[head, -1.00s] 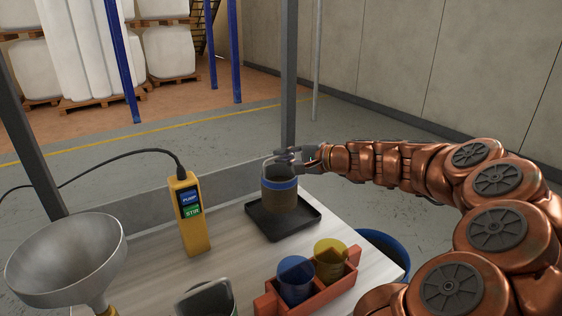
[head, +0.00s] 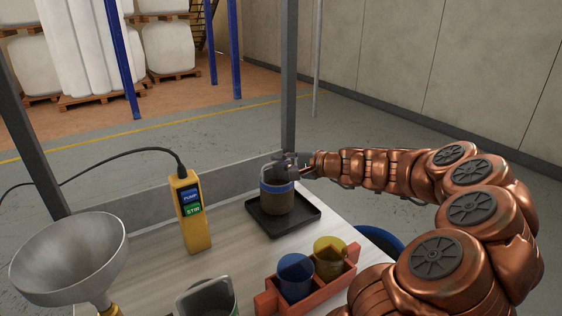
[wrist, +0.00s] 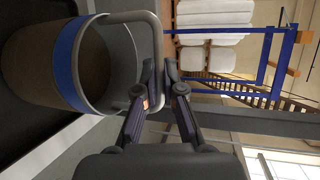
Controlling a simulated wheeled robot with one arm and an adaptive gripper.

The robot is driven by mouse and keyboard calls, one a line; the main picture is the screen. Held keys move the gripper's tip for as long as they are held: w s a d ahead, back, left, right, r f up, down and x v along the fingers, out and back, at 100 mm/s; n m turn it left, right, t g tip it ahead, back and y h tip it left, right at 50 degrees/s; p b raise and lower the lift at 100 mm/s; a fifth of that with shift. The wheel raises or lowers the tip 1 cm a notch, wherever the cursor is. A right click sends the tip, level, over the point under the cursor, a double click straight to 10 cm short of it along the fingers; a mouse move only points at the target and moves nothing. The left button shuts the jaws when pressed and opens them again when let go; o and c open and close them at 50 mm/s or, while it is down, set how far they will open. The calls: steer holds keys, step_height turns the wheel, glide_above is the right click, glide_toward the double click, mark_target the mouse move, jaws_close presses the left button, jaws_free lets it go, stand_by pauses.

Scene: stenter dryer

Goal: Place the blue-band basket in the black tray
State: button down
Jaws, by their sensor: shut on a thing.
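The blue-band basket (head: 278,197) is a brown mesh cup with a blue band near its rim. It appears upright within the black tray (head: 302,223); whether its base touches the tray floor is hard to tell. My gripper (head: 291,161) is at the basket's top, shut on its handle. In the wrist view my gripper (wrist: 160,75) is closed around the grey wire handle of the basket (wrist: 45,75), which lies to the left, with the dark tray (wrist: 20,150) behind it.
A red holder (head: 312,297) with a blue cup (head: 295,275) and a yellow cup (head: 330,258) stands at the front. A yellow control box (head: 191,215), a metal funnel (head: 70,262) and a grey container (head: 207,298) are to the left. A dark post (head: 289,90) rises behind the tray.

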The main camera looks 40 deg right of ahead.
steer(key=shift+f, duration=0.2)
steer(key=c, duration=1.3)
jaws_free()
steer(key=shift+r, duration=0.1)
steer(key=shift+r, duration=0.1)
steer(key=shift+s, duration=0.1)
steer(key=b+v, duration=0.1)
steer(key=v, duration=1)
steer(key=shift+s+r+b, duration=0.15)
steer(key=shift+s+b, duration=0.2)
steer(key=shift+b, duration=0.05)
steer(key=shift+d, duration=0.1)
